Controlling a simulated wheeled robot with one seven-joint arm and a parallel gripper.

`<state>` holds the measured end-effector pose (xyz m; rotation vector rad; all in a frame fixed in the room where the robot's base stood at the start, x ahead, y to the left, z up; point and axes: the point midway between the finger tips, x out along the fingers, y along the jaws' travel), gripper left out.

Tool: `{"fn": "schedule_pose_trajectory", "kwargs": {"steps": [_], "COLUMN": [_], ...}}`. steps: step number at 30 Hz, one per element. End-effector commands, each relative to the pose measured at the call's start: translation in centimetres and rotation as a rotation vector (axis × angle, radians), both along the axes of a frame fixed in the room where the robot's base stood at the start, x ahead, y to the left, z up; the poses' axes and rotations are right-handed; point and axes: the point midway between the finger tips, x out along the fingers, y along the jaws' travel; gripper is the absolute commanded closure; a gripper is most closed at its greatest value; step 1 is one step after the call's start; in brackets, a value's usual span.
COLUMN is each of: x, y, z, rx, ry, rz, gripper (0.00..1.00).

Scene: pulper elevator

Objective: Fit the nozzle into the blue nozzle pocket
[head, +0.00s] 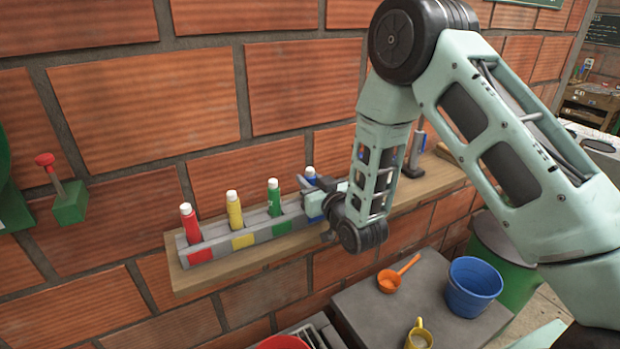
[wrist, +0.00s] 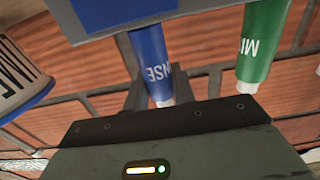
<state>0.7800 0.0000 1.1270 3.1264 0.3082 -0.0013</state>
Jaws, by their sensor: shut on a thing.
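The blue nozzle (head: 311,174) shows its pale tip just above my gripper (head: 318,192) at the right end of the grey rack (head: 230,247). In the wrist view, the blue nozzle (wrist: 151,55) has white lettering and stands between the two fingers of my gripper (wrist: 157,88), which is shut on it. The blue-marked nozzle pocket (head: 313,217) is partly hidden by my gripper; its blue label (wrist: 125,12) shows at the top of the wrist view. The nozzle's lower end goes out of sight behind the rack's front there. I cannot tell how deep it sits.
Green (head: 273,200), yellow (head: 234,212) and red (head: 188,222) nozzles stand in the rack, the green one nearest my gripper. The rack sits on a narrow wooden shelf (head: 200,280) against a brick wall.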

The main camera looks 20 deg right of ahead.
Motion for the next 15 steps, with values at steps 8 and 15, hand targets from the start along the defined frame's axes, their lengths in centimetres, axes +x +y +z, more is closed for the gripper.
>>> {"fn": "schedule_pose_trajectory", "kwargs": {"steps": [8, 15], "x": [0.01, 0.01], "y": [0.0, 0.0], "z": [-0.1, -0.39], "rx": [0.0, 0.0], "ry": [-0.002, -0.001], "rz": [0.0, 0.0], "gripper": [0.98, 0.55]}}
